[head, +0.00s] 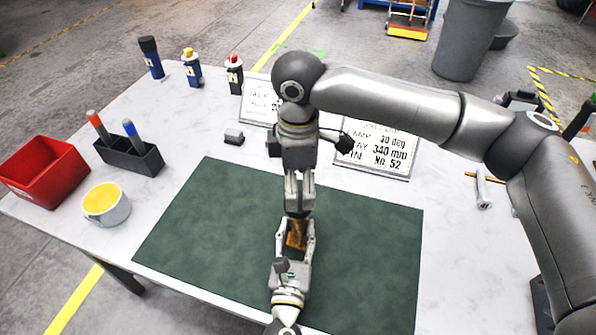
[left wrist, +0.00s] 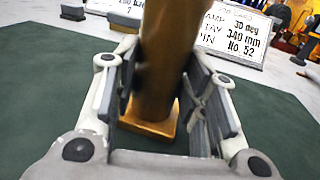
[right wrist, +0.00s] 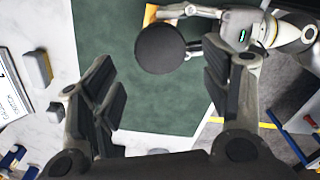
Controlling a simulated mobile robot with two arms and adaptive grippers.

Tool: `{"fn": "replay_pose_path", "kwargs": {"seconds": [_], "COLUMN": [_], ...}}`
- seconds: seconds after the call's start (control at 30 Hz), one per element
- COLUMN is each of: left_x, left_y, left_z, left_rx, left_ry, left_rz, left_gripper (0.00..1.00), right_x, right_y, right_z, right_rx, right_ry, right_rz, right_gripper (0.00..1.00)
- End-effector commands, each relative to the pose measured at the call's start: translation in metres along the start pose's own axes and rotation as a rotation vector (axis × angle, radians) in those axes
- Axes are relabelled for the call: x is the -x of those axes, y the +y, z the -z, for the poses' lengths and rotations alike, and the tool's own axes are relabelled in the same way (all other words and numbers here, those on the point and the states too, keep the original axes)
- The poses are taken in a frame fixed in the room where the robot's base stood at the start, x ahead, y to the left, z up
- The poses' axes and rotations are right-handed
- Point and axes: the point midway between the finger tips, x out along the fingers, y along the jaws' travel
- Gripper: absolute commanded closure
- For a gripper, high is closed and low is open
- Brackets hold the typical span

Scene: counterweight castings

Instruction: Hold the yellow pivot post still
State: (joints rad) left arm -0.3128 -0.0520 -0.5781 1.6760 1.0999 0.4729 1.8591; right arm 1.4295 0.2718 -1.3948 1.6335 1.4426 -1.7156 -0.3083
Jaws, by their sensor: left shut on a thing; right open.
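The yellow pivot post (left wrist: 172,50) stands upright on its square base (left wrist: 152,126) on the green mat (head: 220,220). My left gripper (head: 296,228) is shut on the post from the near side, its pads on either side of the shaft. My right gripper (head: 299,203) points down from above with its fingers apart. In the right wrist view a dark round top (right wrist: 162,48) shows between and beyond its fingertips, with a bit of yellow base (right wrist: 150,14) behind it. In the head view the right gripper hides the post's upper part.
Two printed cards (head: 376,150) lie behind the mat, near a small grey block (head: 234,137). To the left are a red bin (head: 42,168), a yellow-filled mug (head: 106,204) and a dark holder (head: 130,157) with markers. Several bottles stand at the back left. A hammer (head: 483,190) lies right.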

Motion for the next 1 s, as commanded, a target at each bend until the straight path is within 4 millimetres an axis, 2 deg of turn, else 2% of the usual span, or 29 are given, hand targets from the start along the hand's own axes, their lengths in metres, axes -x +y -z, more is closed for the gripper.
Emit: {"fn": "replay_pose_path", "kwargs": {"seconds": [0.1, 0.3, 0.47, 0.7, 0.77, 1.0], "left_x": [0.0, 0.0, 0.0, 0.0, 0.0, 0.0], "left_y": [0.0, 0.0, 0.0, 0.0, 0.0, 0.0], "left_z": [0.0, 0.0, 0.0, 0.0, 0.0, 0.0], "left_rx": [0.0, 0.0, 0.0, 0.0, 0.0, 0.0], "left_ry": [-0.001, -0.001, -0.001, -0.001, -0.001, -0.001], "left_rz": [0.0, 0.0, 0.0, 0.0, 0.0, 0.0], "left_gripper": [1.0, 1.0, 1.0, 1.0, 1.0, 1.0], "right_x": [-0.02, -0.044, -0.051, -0.052, -0.052, -0.052], "right_y": [0.0, 0.0, 0.0, 0.0, 0.0, 0.0], "right_z": [-0.001, -0.001, -0.001, 0.0, 0.0, 0.0], "right_rx": [-0.001, -0.001, -0.001, -0.001, -0.001, -0.001], "right_ry": [-0.001, -0.001, 0.0, -0.001, 0.0, 0.0], "right_rz": [0.002, 0.001, 0.0, 0.0, 0.0, 0.0], "right_gripper": [0.29, 0.29, 0.29, 0.29, 0.35, 0.65]}}
